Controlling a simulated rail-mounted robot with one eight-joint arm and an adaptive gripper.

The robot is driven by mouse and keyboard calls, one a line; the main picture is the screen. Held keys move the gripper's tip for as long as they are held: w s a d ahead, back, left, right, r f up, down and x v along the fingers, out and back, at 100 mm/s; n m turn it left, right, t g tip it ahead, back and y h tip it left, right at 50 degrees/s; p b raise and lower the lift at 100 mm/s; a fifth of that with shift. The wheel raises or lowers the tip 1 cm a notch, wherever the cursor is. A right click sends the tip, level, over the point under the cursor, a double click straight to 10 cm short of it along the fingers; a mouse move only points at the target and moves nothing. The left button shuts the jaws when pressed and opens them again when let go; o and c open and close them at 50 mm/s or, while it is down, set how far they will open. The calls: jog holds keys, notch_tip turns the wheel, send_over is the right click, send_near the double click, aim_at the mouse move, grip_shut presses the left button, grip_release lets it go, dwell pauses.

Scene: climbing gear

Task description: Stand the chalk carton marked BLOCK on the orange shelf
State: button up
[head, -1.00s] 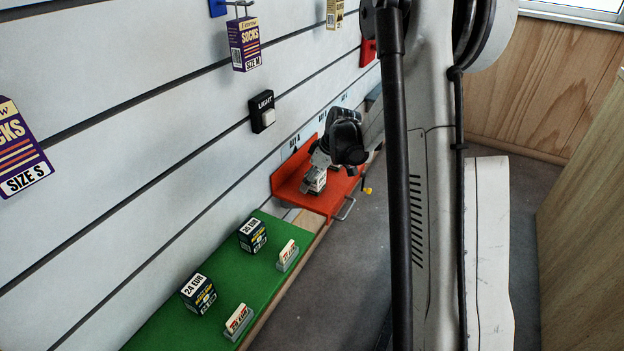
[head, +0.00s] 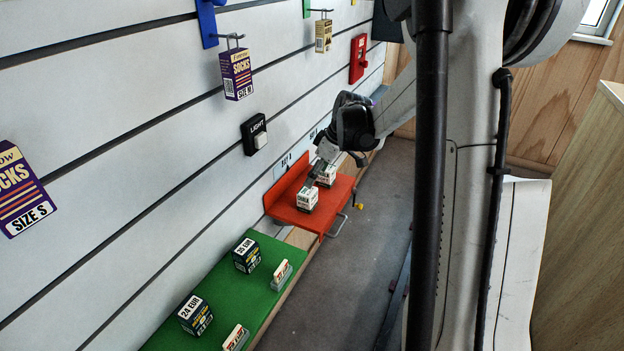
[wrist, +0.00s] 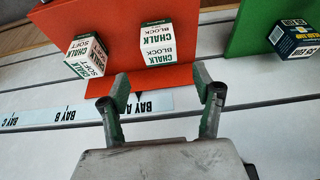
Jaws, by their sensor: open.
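The orange shelf (head: 285,203) is on the slatwall and carries two white-and-green chalk cartons. The BLOCK carton (head: 307,199) is on its near part; in the wrist view the BLOCK carton (wrist: 157,44) lines up with the BAY A label (wrist: 150,104). The SOFT carton (head: 327,176) is farther along, partly behind my gripper, and shows at left in the wrist view (wrist: 86,56). My gripper (head: 311,183) is open and empty. In the wrist view its fingertips (wrist: 160,85) are spread, with the BLOCK carton beyond them and a visible gap between.
A light switch (head: 255,135) and hanging sock packs (head: 237,75) are on the wall. A wire handle (head: 338,227) projects beside the orange shelf. The floor to the right is clear.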

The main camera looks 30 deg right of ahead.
jog(key=s+a+r+m+h, duration=0.1)
jog(key=s+a+r+m, duration=0.2)
jog(key=s+a+r, duration=0.85)
jog(key=s+a+m+t, duration=0.1)
jog(key=s+a, duration=0.3)
jog(key=s, duration=0.4)
jog(key=s+a+m+t+h, duration=0.1)
jog(key=s+a+m+t, duration=0.1)
jog(key=s+a, duration=0.3)
jog(key=s+r, duration=0.1)
jog(key=s, duration=0.2)
jog(key=shift+a+m, duration=0.2)
jog(key=shift+m, duration=0.1)
notch_tip(320, 180, up, 8)
jog(key=p, duration=0.8)
jog(key=shift+r+p, duration=0.25)
jog(key=shift+p, duration=0.1)
